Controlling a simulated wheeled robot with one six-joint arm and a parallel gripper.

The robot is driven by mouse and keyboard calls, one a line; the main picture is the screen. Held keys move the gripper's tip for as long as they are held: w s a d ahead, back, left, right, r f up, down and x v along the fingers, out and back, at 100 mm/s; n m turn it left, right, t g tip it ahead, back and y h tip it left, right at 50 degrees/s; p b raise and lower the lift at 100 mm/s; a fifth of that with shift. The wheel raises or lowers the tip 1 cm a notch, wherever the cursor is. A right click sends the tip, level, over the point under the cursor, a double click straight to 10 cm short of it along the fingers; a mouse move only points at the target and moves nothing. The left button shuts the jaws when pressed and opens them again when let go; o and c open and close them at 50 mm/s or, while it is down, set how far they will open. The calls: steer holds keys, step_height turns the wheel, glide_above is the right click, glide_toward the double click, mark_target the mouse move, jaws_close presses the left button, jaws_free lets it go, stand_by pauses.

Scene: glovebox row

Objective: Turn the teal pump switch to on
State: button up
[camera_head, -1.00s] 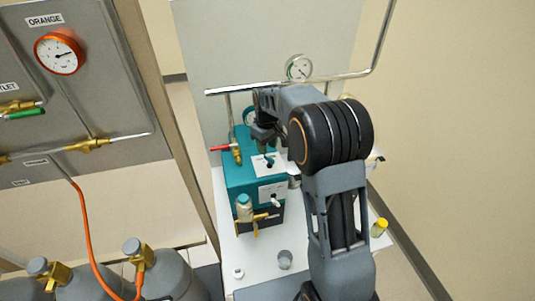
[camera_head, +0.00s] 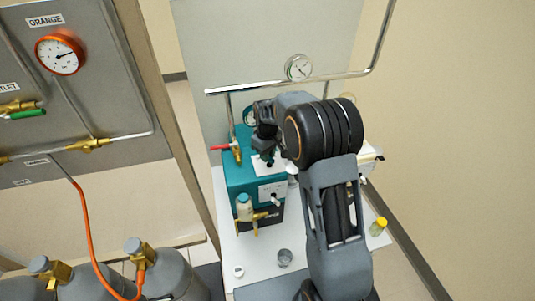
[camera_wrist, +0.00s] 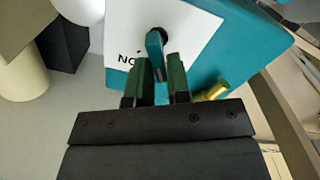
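The teal pump box (camera_head: 238,178) stands on the white bench in the head view. Its top carries a white label plate (camera_wrist: 190,22), partly covered by my gripper in the head view. In the wrist view, the teal switch lever (camera_wrist: 155,46) stands out from this plate, beside lettering that starts "NO" and is cut off by a finger. My gripper (camera_wrist: 155,76) is open, with its two dark green fingers on either side of the lever's end. I cannot tell whether either finger touches it. In the head view my gripper (camera_head: 265,140) is above the box's top.
A red-handled brass valve (camera_head: 234,150) stands at the box's back left. A second white plate with a small switch (camera_head: 275,199) and a capped bottle (camera_head: 244,208) are at its front. A glass beaker (camera_head: 285,258) and a yellow-capped vial (camera_head: 378,227) stand on the bench.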

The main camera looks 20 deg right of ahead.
jaws_close()
steer(key=shift+m, duration=0.4)
steer(key=shift+w+d+m+b, duration=0.1)
steer(key=shift+d+m+b, duration=0.1)
steer(key=shift+m, duration=1.05)
steer(key=shift+d+m+b, duration=0.1)
steer(key=shift+m+b, duration=0.1)
steer(key=shift+m, duration=1.05)
steer(key=shift+o, duration=2.2)
jaws_free()
step_height(320, 180, up, 14)
steer(key=shift+b, duration=0.4)
steer(key=shift+f, duration=0.1)
